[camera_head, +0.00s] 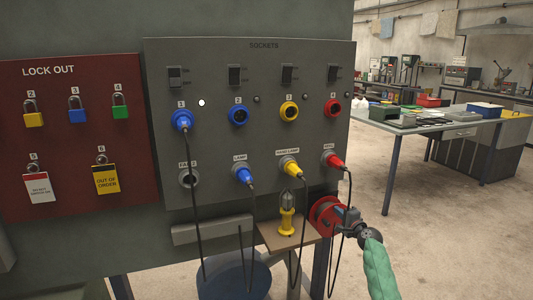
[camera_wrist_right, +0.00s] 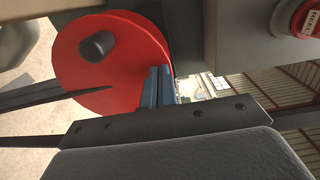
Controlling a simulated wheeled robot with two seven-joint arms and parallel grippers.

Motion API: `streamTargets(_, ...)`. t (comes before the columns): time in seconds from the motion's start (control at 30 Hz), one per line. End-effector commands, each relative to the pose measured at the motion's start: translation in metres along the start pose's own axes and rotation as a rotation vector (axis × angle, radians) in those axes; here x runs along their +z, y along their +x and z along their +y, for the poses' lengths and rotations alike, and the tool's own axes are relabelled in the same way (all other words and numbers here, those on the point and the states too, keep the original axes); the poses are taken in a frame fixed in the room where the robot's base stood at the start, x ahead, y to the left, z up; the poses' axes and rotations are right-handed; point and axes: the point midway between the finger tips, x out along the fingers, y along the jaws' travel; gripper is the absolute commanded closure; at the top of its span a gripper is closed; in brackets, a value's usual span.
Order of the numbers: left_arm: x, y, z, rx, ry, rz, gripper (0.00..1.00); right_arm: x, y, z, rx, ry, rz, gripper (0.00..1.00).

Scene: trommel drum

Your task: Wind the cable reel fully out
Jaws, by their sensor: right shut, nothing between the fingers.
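The red cable reel (camera_head: 322,214) is mounted low at the right end of the socket panel, beside a small wooden shelf. In the right wrist view the red reel disc (camera_wrist_right: 125,65) fills the upper left, with a dark round knob (camera_wrist_right: 97,46) standing out from it. My right gripper (camera_head: 347,217) is at the reel's right side; its blue fingertips (camera_wrist_right: 158,87) are together and empty, close to the disc's edge. I cannot tell whether they touch it. A red plug (camera_head: 333,161) sits in the reel socket, with a black cable hanging from it. My left gripper is out of view.
The grey socket panel (camera_head: 215,135) holds blue and yellow plugs with hanging cables. A yellow hand lamp (camera_head: 286,215) stands on the wooden shelf (camera_head: 270,235), above a blue drum (camera_head: 235,282). A red lockout board (camera_head: 75,135) is at left. Open floor lies right, before a workbench (camera_head: 425,122).

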Motion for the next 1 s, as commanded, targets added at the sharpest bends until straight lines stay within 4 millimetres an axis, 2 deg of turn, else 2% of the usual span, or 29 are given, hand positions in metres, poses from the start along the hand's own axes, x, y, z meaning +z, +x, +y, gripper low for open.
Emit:
streamTargets(0.03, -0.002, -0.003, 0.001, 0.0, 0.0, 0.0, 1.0, -0.004, 0.0, -0.007, -0.001, -0.001, 0.001, 1.0)
streamTargets(0.27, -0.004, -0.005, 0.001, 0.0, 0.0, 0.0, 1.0, -0.01, 0.0, -0.015, 0.0, -0.001, 0.0, 1.0)
streamTargets(0.5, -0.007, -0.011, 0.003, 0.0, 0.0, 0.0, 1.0, -0.02, 0.0, -0.032, 0.0, -0.001, 0.0, 1.0)
streamTargets(0.73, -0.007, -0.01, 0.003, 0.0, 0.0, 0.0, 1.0, -0.022, 0.0, -0.033, 0.0, -0.001, 0.0, 1.0)
streamTargets(0.77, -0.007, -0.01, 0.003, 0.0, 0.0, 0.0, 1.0, -0.022, 0.0, -0.033, 0.0, -0.001, 0.0, 0.98)
streamTargets(1.0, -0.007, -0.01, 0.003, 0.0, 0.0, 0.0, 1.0, -0.022, 0.0, -0.033, 0.0, -0.001, 0.0, 0.51)
